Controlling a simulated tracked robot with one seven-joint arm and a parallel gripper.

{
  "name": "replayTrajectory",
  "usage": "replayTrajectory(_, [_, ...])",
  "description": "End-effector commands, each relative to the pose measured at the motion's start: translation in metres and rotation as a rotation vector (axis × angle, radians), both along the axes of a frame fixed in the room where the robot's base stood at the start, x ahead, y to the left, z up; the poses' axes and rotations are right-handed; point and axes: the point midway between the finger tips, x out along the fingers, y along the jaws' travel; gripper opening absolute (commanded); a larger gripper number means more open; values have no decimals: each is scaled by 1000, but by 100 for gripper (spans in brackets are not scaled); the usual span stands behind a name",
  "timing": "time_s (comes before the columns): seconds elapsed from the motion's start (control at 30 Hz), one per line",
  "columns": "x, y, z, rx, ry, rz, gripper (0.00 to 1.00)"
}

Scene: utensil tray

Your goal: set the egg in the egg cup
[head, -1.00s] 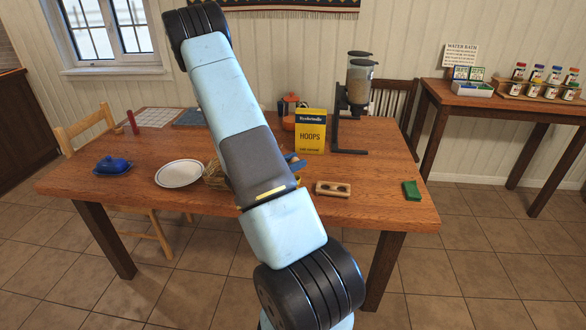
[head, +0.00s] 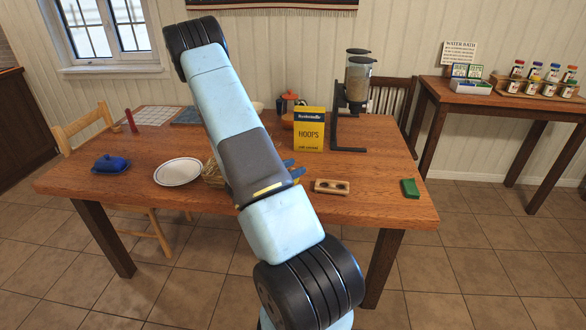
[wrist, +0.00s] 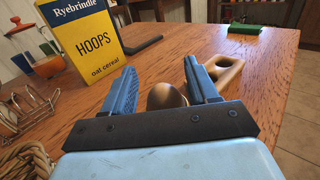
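A brown egg (wrist: 166,96) shows between the two blue fingers of my gripper (wrist: 162,82) in the wrist view. The fingers stand apart, with a gap visible on the egg's left; its lower part is hidden by my gripper's dark crossbar. A pale wooden holder with round hollows (head: 331,187) lies near the table's front edge, right of my gripper. It also shows behind the right finger in the wrist view (wrist: 228,72). I see no other egg cup. In the head view my arm hides the egg and most of my gripper.
A yellow and blue cereal box (head: 309,130) stands behind my gripper. A toast rack (wrist: 22,108) stands left. A green block (head: 410,188) lies right.

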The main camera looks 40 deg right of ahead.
Motion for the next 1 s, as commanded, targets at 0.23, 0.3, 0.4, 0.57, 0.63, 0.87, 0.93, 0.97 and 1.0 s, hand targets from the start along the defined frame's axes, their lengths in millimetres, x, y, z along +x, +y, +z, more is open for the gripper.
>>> replayTrajectory(0.23, [0,0,0,0,0,0,73])
replayTrajectory(0.3, [0,0,0,0,0,-1,73])
replayTrajectory(0.4, [0,0,1,0,0,-1,73])
replayTrajectory(0.57, [-1,0,10,-1,-1,-1,73])
replayTrajectory(0.63, [2,13,8,0,1,3,73])
replayTrajectory(0.87, [7,57,8,1,0,3,73])
replayTrajectory(0.93, [8,70,8,0,0,3,73])
replayTrajectory(0.97, [8,75,9,0,1,1,73])
replayTrajectory(1.0, [10,82,9,0,1,2,73])
